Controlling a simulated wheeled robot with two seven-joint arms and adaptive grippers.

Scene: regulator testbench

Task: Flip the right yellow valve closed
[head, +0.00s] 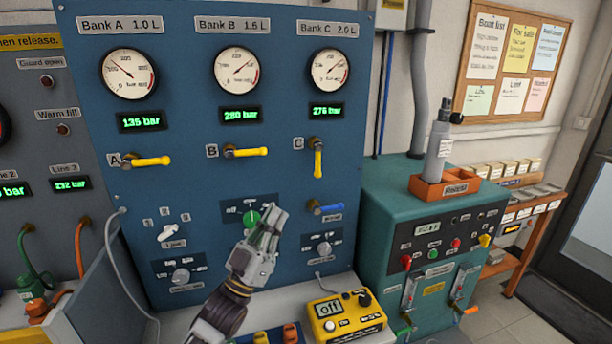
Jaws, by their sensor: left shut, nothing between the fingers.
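The right yellow valve (318,160), labelled C, is on the blue panel below the Bank C gauge. Its handle points straight down. The other yellow valves, A (150,161) and B (246,152), have their handles level, pointing right. My left gripper (276,211) is shut and empty, reaching up from the bottom in front of the panel. In the picture it is below and left of valve C and just right of a green knob (252,218), which it partly covers. I cannot tell whether it touches the panel. My right gripper is out of view.
A blue-handled valve (327,209) sits below valve C, close to my gripper. A yellow box reading "off" (346,316) stands at the panel's foot. A teal cabinet (428,215) stands to the right. The panel between valve C and the blue valve is bare.

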